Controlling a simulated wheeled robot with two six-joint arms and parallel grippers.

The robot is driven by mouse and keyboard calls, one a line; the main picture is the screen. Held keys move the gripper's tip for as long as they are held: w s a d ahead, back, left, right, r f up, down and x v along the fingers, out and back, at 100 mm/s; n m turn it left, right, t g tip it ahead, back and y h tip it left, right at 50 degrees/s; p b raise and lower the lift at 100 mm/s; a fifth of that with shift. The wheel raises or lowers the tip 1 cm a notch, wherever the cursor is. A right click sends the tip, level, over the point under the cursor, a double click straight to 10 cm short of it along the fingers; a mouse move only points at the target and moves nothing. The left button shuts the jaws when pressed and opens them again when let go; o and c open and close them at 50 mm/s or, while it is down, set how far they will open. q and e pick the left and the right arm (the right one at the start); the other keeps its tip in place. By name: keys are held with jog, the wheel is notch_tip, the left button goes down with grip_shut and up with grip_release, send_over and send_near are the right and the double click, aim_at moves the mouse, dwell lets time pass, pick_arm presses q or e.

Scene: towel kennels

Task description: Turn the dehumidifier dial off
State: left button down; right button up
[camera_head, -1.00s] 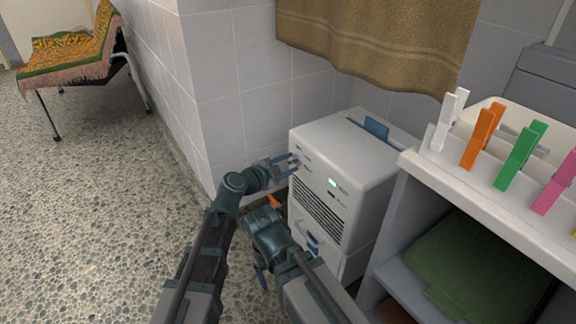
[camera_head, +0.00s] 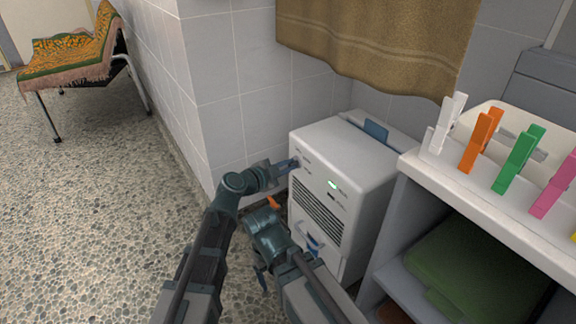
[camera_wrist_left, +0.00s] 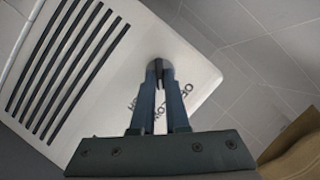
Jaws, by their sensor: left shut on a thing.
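The white dehumidifier (camera_head: 348,160) stands against the tiled wall, with a lit green light on its front. My left gripper (camera_head: 292,164) is at the upper left of that front. In the left wrist view, my left gripper (camera_wrist_left: 162,80) is shut on the dark dial (camera_wrist_left: 160,66), with both fingertips against its sides. The fingers cover part of the dial and of the lettering around it; "OFF" and "LOW" show in part to the right and below. My right gripper (camera_head: 262,280) is low in front of the dehumidifier; its jaws are too unclear to tell their state.
A white shelf unit (camera_head: 408,220) with coloured clothes pegs (camera_head: 483,140) on its top tray stands close on the right. A brown towel (camera_head: 375,45) hangs above the dehumidifier. A chair with a patterned cover (camera_head: 75,58) is far left. The pebbled floor on the left is clear.

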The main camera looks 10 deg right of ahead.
pick_arm(q)
jog(key=shift+w+a+r+n+g+h+p, duration=0.15)
jog(key=shift+n+g+p, duration=0.5)
jog(key=shift+n+g, duration=0.7)
jog(key=shift+w+a+f+n+g+h+p, duration=0.1)
jog(key=shift+w+n+g+h+p, duration=0.15)
jog(key=shift+n+g+p, duration=1)
jog(key=shift+r+n+t+b, duration=0.1)
jog(key=shift+n+t+b, duration=0.3)
jog(key=shift+n+b, duration=0.2)
jog(key=c, duration=0.9)
grip_release()
jog(key=shift+d, duration=0.1)
jog(key=p+v, duration=0.5)
jog(key=v, duration=0.9)
